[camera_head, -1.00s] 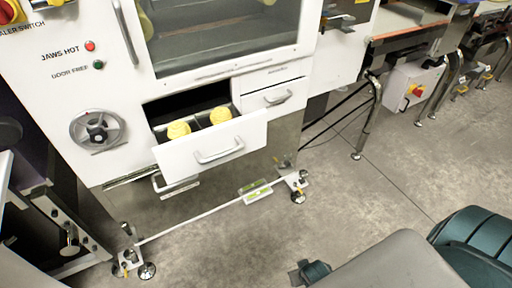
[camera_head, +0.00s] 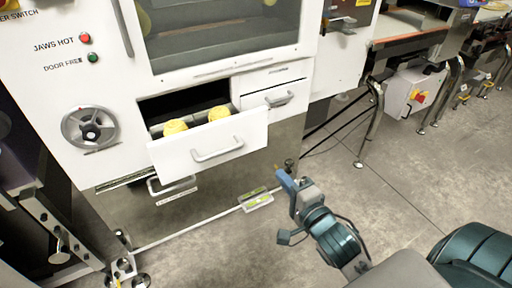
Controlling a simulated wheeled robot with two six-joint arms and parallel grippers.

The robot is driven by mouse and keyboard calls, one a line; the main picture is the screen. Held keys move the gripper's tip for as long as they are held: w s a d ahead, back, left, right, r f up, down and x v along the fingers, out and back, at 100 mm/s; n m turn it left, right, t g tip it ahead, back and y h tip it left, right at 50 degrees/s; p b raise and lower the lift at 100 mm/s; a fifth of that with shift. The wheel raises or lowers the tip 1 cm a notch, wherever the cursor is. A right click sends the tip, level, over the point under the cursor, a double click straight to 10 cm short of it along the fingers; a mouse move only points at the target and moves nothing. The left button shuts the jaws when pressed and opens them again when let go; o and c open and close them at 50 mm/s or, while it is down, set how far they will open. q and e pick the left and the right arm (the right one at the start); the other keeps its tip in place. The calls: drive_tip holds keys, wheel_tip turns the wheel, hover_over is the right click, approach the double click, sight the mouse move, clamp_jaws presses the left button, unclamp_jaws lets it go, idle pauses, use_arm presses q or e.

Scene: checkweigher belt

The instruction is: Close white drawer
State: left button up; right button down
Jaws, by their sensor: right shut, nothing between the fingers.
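The white drawer (camera_head: 240,147) stands pulled out of the white machine, with a grey bar handle (camera_head: 217,153) on its front. Two yellow round things (camera_head: 176,127) lie inside it, and a dark gap shows behind them. My right gripper (camera_head: 282,180) is shut and empty, below and to the right of the drawer front, apart from it. Its arm comes in from the lower right. My left gripper is not in view.
A second white drawer (camera_head: 271,94) at the upper right is shut. A handwheel (camera_head: 90,130) and two buttons are on the machine's left panel. Grey floor (camera_head: 400,180) lies open to the right. A conveyor with metal legs (camera_head: 370,125) stands at the back right.

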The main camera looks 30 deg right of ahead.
approach(250, 137)
drive_tip(key=w, duration=0.5)
drive_tip(key=shift+w+p, duration=0.3)
drive_tip(key=shift+p, duration=0.05)
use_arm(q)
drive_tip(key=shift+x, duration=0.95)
use_arm(e)
drive_tip(key=shift+w+f, duration=0.1)
drive_tip(key=shift+w, duration=0.55)
